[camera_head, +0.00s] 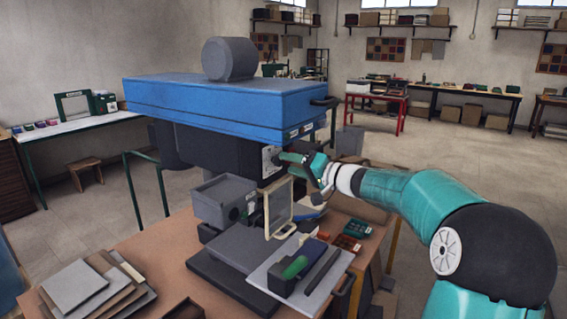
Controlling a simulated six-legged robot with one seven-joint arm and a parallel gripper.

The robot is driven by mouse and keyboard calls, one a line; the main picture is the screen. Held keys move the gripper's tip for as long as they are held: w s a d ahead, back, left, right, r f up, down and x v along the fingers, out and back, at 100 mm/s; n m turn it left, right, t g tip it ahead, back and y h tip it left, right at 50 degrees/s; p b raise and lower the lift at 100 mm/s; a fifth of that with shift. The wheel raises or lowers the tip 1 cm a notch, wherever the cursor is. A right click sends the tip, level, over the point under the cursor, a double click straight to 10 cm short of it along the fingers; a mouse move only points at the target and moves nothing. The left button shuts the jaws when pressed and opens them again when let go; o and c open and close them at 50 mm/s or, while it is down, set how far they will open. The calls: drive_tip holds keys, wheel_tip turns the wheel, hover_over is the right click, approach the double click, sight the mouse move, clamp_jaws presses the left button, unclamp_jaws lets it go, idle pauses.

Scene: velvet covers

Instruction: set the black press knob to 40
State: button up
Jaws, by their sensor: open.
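The press (215,104) has a blue top and a dark body. It stands on the wooden bench. A pale control panel (270,165) is on the right side of its dark body. A small dark shape on the panel may be the black knob (276,159), but it is too small to read any number or pointer. My gripper (284,157) is teal and open. Its fingertips are at the panel, beside or around this dark shape; I cannot tell whether they touch it. My gripper partly hides the panel.
Below my gripper stands an upright cream frame (267,212). A pale board (258,275) with a green-handled tool (296,268) lies at the bench front. Flat grey sheets (75,287) are stacked at left. A dark handle (323,102) sticks out from the blue top above my gripper.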

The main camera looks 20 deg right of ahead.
sight(281, 161)
drive_tip(key=shift+x, duration=1.6)
drive_tip(key=c, duration=1)
drive_tip(key=shift+o, duration=0.2)
